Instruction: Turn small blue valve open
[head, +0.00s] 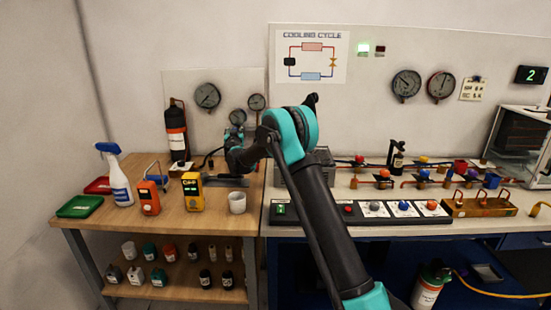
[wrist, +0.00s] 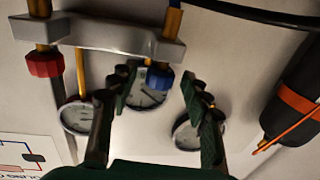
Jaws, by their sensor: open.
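The small blue valve (wrist: 160,78) is a ribbed blue knob on a brass stem, at the right end of a grey manifold bar (wrist: 110,37) in the wrist view. My gripper (wrist: 159,91) is open, with one dark finger to each side of the blue knob in the picture. Gaps show between the knob and both fingers, the left one being nearer. I see no contact, and depth is hard to judge. In the head view my gripper (head: 236,150) is over the wooden bench, and my arm and gripper hide the blue knob.
A red knob (wrist: 45,62) hangs at the manifold's other end. Round gauges (wrist: 187,132) are behind my fingers. A black cylinder with an orange band (wrist: 300,100) stands at the right in the wrist view. The wooden bench (head: 130,227) holds a spray bottle (head: 117,175) and yellow meter (head: 192,192).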

